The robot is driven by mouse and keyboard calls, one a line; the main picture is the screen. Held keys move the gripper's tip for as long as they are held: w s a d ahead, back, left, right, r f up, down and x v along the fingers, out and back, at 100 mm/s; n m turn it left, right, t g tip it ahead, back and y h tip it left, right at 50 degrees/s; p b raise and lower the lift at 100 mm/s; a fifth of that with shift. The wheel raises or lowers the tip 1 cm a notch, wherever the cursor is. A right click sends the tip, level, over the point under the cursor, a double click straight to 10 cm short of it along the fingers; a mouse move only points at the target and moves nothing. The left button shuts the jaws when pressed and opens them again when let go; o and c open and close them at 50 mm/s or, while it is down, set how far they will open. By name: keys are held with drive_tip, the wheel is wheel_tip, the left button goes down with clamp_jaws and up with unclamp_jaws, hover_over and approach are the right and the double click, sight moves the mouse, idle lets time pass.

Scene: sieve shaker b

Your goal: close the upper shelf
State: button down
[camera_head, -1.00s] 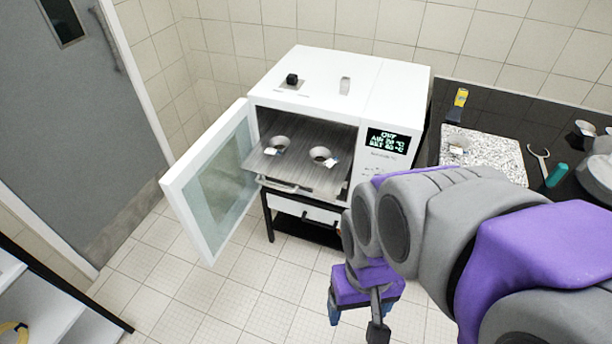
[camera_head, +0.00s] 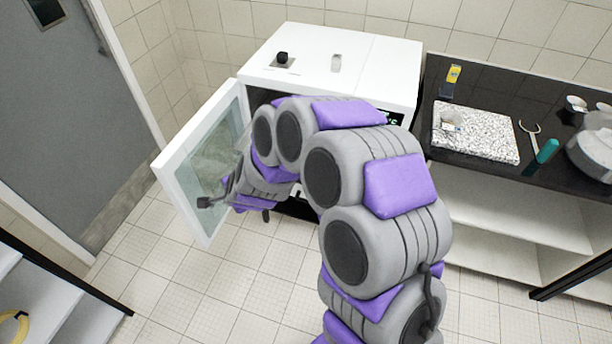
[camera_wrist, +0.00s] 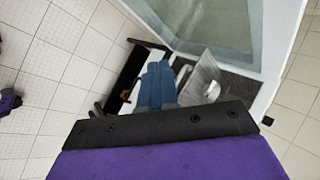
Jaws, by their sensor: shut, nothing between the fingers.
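The white oven (camera_head: 345,55) stands against the tiled wall with its glass door (camera_head: 207,160) swung open to the left. In the wrist view the grey metal upper shelf (camera_wrist: 203,70) sticks out of the oven, with a small metal cup (camera_wrist: 212,90) on it. In the head view my arm hides the shelf and most of the oven's front. My gripper (camera_wrist: 158,68) shows blue fingers held together, empty, beside the shelf. I cannot tell whether they touch it.
The open door's glass (camera_wrist: 212,25) is close by in the wrist view. A black counter (camera_head: 500,85) at the right holds a speckled slab (camera_head: 480,135) and several tools. The tiled floor (camera_head: 240,290) in front is clear.

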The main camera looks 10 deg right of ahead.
drive_tip(key=w+d+f+m+t+h, duration=0.2)
drive_tip(key=d+f+m+h, duration=0.1)
drive_tip(key=f, duration=0.3)
drive_tip(key=w+d+f+m+t+h, duration=0.1)
drive_tip(key=w+d+f+m+h, duration=0.1)
drive_tip(key=f+m, duration=0.3)
drive_tip(key=s+d+f+m+t+h, duration=0.1)
drive_tip(key=s+d+t+h, duration=0.15)
drive_tip(key=d+h, duration=0.2)
drive_tip(key=s+d+f+m+t+h, duration=0.1)
drive_tip(key=d+f+t+h, duration=0.15)
drive_tip(key=d, duration=0.35)
drive_tip(key=b+x, duration=0.1)
drive_tip(key=x, duration=1.3)
drive_tip(key=shift+d+r, duration=0.3)
drive_tip(key=shift+r, duration=0.15)
drive_tip(key=shift+s, duration=0.1)
